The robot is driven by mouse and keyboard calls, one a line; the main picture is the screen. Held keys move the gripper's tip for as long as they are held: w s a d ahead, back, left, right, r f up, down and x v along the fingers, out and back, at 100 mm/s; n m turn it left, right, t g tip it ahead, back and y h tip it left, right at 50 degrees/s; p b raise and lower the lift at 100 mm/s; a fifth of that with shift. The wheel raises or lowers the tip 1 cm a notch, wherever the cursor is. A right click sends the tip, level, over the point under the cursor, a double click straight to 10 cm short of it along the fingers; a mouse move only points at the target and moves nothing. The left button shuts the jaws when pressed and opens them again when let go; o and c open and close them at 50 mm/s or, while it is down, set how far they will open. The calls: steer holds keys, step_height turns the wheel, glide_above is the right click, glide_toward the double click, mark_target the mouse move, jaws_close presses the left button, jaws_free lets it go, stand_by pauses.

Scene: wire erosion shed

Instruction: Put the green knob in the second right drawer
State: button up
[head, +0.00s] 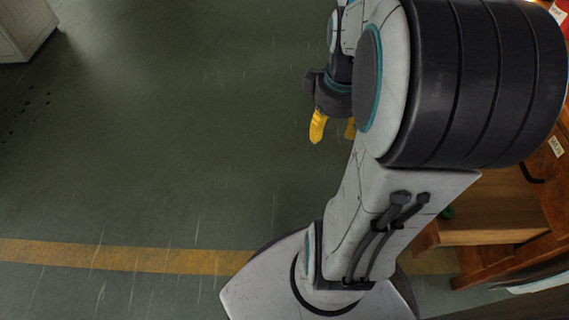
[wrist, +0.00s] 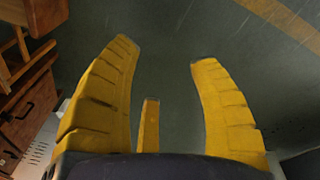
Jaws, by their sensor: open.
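My gripper (head: 334,134) is open and empty over the green floor, left of the wooden furniture. In the wrist view its yellow fingers (wrist: 163,52) stand wide apart, with only bare floor between the tips. A small green thing (head: 447,212), which may be the green knob, shows beside my arm at the wooden drawer (head: 490,236). My arm hides part of it, so I cannot tell whether it lies inside the drawer or at its edge. The drawer appears pulled out. The wrist view shows no green knob.
A wooden cabinet (wrist: 27,112) with drawer fronts stands at the left of the wrist view. White labels (head: 556,146) show on the wooden furniture at right. A pale cabinet (head: 22,28) stands at far left. The floor between is clear, crossed by a yellow line (head: 120,257).

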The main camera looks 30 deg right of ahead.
steer(key=s+a+r+m+t, duration=0.1)
steer(key=s+a, duration=0.3)
steer(key=a, duration=1)
steer(key=shift+a+r+y, duration=0.25)
steer(key=shift+a+y, duration=0.1)
steer(key=shift+y, duration=0.05)
